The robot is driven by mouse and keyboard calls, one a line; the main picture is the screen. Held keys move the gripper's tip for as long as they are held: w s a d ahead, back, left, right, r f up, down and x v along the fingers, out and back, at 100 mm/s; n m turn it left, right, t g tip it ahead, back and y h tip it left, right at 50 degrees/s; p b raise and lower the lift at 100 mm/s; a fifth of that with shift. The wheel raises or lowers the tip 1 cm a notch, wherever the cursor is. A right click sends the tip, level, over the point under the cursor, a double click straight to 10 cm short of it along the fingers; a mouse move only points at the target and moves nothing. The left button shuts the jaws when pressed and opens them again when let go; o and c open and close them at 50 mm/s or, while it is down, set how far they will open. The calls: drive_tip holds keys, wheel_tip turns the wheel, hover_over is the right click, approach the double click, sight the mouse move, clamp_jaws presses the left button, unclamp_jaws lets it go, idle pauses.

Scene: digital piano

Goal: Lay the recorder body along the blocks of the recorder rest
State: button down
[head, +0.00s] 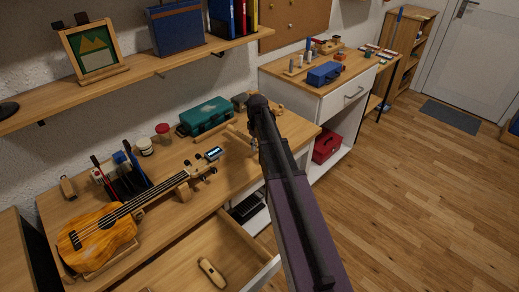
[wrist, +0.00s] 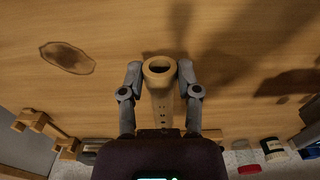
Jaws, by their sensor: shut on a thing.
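In the wrist view my gripper (wrist: 160,72) is shut on the recorder body (wrist: 163,100), a pale wooden tube with an open round end and small holes along it. The tube lies between the two fingers, above the wooden top. In the head view my gripper and arm cover part of the desk; a pale rod (head: 238,136) beside the gripper looks like the recorder body. Wooden blocks joined by a bar (wrist: 30,121), which look like the recorder rest, stand at the lower left of the wrist view, apart from the tube. In the head view my arm largely hides that area.
A ukulele (head: 98,235) lies on its stand on the desk's left. A green case (head: 205,116) and jars stand along the wall. The drawer (head: 185,265) is open with a wooden piece (head: 212,273) inside. A dark oval patch (wrist: 67,57) shows on the top.

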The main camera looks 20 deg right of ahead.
sight(258, 154)
drive_tip(key=shift+w+d+f, duration=0.2)
drive_tip(key=shift+w+d, duration=0.15)
drive_tip(key=shift+w, duration=0.35)
drive_tip(key=shift+s+f+b, duration=0.1)
drive_tip(key=shift+f+b, duration=1.5)
drive_tip(key=shift+b, duration=0.25)
drive_tip(key=shift+f, duration=0.1)
drive_tip(key=shift+c, duration=1.5)
unclamp_jaws()
wheel_tip(258, 154, up, 12)
drive_tip(key=p, duration=1.2)
drive_tip(key=shift+s, duration=0.1)
